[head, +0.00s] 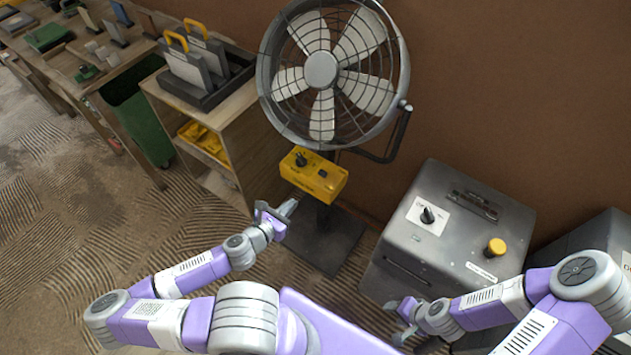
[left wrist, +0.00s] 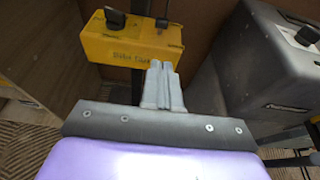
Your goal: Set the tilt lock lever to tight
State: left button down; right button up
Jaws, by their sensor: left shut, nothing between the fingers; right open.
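A pedestal fan (head: 320,69) with a round wire cage stands against the brown wall. At the right side of its cage, where the black yoke (head: 396,135) meets it, is a small grey pivot fitting (head: 405,106); it may be the tilt lock lever, but its setting is too small to read. My left gripper (head: 289,207) is shut and empty, below and in front of the fan's yellow control box (head: 314,176). In the left wrist view its closed fingers (left wrist: 163,72) point toward that box (left wrist: 128,46), apparently apart from it. My right gripper (head: 393,317) is open, low beside the grey cabinet.
A grey metal cabinet (head: 408,250) with a black knob (head: 428,215) and a yellow button (head: 496,246) stands right of the fan. A wooden shelf unit (head: 222,125) stands left, with a green bin (head: 140,120) and workbench beyond. Floor at left is open.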

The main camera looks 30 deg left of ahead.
pick_arm(q)
jog(key=b, duration=0.3)
send_near(323, 175)
jog(key=w+f, duration=0.2)
jog(key=w, duration=0.1)
jog(key=w+f, duration=0.1)
jog(key=shift+w+a, duration=0.15)
jog(key=shift+w, duration=0.85)
pick_arm(e)
jog(key=shift+f, duration=1.7)
